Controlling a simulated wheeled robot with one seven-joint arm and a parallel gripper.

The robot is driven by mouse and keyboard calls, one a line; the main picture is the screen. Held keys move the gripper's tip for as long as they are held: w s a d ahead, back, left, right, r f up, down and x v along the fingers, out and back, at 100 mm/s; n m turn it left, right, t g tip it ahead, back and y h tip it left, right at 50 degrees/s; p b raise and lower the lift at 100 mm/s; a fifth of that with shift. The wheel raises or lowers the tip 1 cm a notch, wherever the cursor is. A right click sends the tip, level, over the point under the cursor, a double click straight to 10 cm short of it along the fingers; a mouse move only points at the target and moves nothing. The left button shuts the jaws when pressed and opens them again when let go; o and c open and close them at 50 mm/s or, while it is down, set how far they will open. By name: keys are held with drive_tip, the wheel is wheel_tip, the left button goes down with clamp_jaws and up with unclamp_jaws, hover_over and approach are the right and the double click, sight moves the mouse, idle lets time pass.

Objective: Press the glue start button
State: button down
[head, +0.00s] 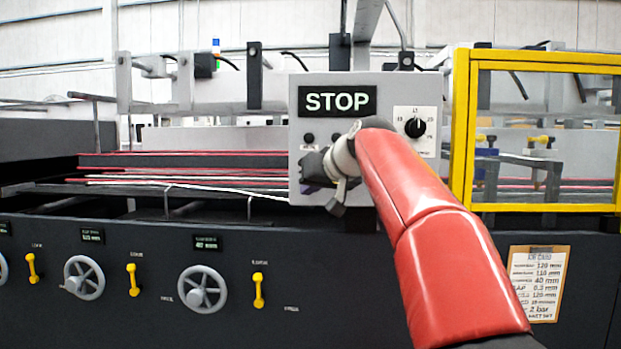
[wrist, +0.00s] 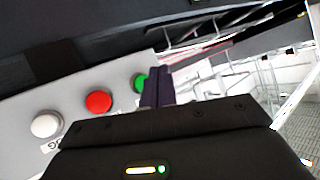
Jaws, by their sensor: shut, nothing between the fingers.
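A grey control panel (head: 385,90) with a lit STOP display (head: 337,101) stands in front of me. In the wrist view a white button (wrist: 46,124), a red button (wrist: 98,102) and a green button (wrist: 138,83) sit in a row on it. Part of a label shows near the white one, but I cannot read which button is glue start. My gripper (wrist: 159,72) is shut and empty, its fingers beside the green button and partly covering it. I cannot tell whether they touch it. In the head view my arm and gripper hide the panel's lower part.
A black dial (head: 415,127) is on the panel's right side. A yellow-framed guard (head: 461,130) stands to the right. Handwheels (head: 203,290) and yellow handles (head: 258,290) stick out of the dark machine front below. Red and white rails run to the left.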

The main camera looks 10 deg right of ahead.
drive_tip(key=shift+w+d+p, duration=0.25)
drive_tip(key=shift+w+p, duration=0.15)
drive_tip(key=shift+w, duration=0.35)
drive_tip(key=shift+w+d+p, duration=0.2)
drive_tip(key=shift+w+p, duration=0.2)
drive_tip(key=shift+w, duration=0.3)
drive_tip(key=shift+w+d+p, duration=0.25)
drive_tip(key=shift+w+p, duration=0.15)
drive_tip(key=shift+w, duration=0.35)
drive_tip(key=shift+w+r, duration=0.1)
drive_tip(key=shift+w, duration=0.05)
drive_tip(key=shift+w+d+p, duration=0.1)
drive_tip(key=shift+w+p, duration=0.15)
drive_tip(key=shift+p, duration=0.15)
drive_tip(key=shift+w+d+p, duration=0.2)
drive_tip(key=shift+w+p, duration=0.2)
drive_tip(key=shift+w, duration=0.05)
idle(0.8)
idle(0.3)
drive_tip(key=shift+s+a+b, duration=0.3)
drive_tip(key=shift+s+b, duration=0.35)
drive_tip(key=shift+s, duration=0.2)
